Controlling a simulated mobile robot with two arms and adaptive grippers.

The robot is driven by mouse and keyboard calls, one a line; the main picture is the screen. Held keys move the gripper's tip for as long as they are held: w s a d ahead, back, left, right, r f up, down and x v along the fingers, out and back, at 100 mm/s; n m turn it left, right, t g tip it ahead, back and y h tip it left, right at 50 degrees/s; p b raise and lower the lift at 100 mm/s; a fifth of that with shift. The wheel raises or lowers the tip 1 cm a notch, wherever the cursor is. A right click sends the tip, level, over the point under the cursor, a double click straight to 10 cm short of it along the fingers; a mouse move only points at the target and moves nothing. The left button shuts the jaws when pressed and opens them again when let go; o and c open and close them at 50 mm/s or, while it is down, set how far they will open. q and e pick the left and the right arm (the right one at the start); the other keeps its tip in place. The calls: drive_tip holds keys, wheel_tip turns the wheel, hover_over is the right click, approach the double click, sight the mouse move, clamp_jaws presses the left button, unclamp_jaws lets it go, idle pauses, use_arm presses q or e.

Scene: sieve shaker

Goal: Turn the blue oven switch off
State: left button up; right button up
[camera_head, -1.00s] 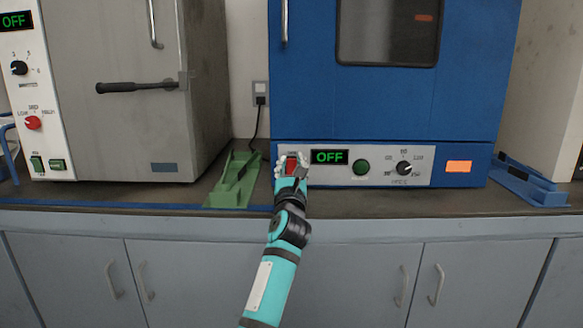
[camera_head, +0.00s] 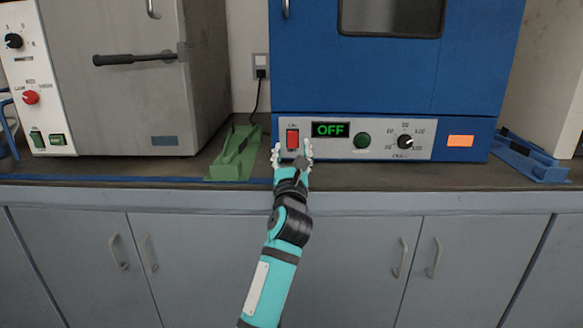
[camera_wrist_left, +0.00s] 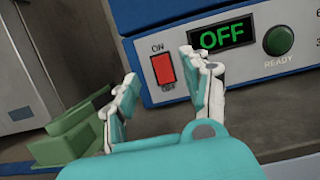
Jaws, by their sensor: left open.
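The blue oven (camera_head: 380,85) stands at the back of the bench. Its red rocker switch (camera_head: 292,139) sits at the left of the control panel, and the display beside it (camera_head: 330,130) reads OFF in green. In the left wrist view the switch (camera_wrist_left: 163,69) shows between ON and OFF labels. My left gripper (camera_head: 292,150) is open and empty in front of the switch, its fingers spread to either side and slightly below it. In the wrist view the fingertips (camera_wrist_left: 160,68) flank the switch, apart from it as far as I can tell. My right gripper is not in view.
A grey oven (camera_head: 115,80) with a black handle and red knob stands at the left. A green holder (camera_head: 236,155) lies between the ovens, and a blue one (camera_head: 530,158) lies at the right. Grey cabinets (camera_head: 340,250) are below the bench edge.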

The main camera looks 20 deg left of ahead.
use_arm(q)
drive_tip(key=v, duration=0.6)
drive_tip(key=shift+s, duration=0.2)
